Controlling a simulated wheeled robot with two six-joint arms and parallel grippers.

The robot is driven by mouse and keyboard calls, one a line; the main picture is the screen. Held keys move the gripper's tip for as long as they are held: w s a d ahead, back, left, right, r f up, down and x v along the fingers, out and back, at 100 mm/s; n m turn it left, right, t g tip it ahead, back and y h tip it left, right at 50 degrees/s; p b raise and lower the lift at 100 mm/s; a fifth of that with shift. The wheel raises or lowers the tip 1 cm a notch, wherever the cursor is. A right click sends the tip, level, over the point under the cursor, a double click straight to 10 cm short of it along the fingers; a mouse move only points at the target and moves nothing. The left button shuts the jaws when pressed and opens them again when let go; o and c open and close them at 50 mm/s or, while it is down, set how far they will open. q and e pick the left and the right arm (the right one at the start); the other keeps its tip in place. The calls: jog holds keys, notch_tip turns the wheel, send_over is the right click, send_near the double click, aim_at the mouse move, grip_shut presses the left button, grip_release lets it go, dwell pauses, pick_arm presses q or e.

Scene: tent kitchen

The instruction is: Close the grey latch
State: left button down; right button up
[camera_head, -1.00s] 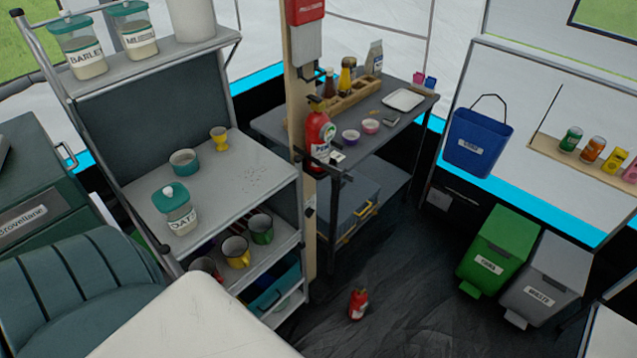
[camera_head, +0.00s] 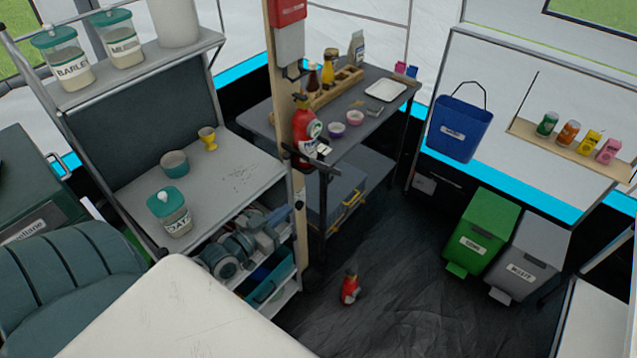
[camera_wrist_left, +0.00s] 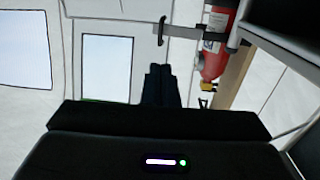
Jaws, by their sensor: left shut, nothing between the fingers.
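A grey bar (camera_head: 318,157) that looks like the latch sticks out sideways from the wooden post, at the red fire extinguisher (camera_head: 302,130). In the left wrist view the bar (camera_wrist_left: 200,34) runs across the extinguisher (camera_wrist_left: 213,62) and ends in a dark upright handle (camera_wrist_left: 161,31). I cannot tell how far it is swung. My left gripper (camera_head: 284,213) is in front of the lower shelf, left of the post and below the bar. In the left wrist view its dark fingers (camera_wrist_left: 160,70) are together and empty, apart from the handle. My right gripper is not in view.
The shelf unit (camera_head: 240,178), with a jar and cups, stands left of the wooden post (camera_head: 299,215). A table (camera_head: 355,125) with bowls and bottles is behind it. Green (camera_head: 484,232) and grey bins (camera_head: 530,255) stand right.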

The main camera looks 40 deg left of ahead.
aim_at(327, 179)
pick_arm(q)
jog(key=w+b, duration=0.1)
jog(key=w, duration=0.3)
jog(key=w+d+b, duration=0.1)
jog(key=w+b, duration=0.1)
jog(key=w, duration=0.2)
jog(key=w+b, duration=0.2)
jog(key=w, duration=0.2)
jog(key=shift+w+d+f, duration=0.2)
jog(key=shift+d+f, duration=0.15)
jog(key=shift+w+d, duration=0.1)
jog(key=shift+w, duration=0.55)
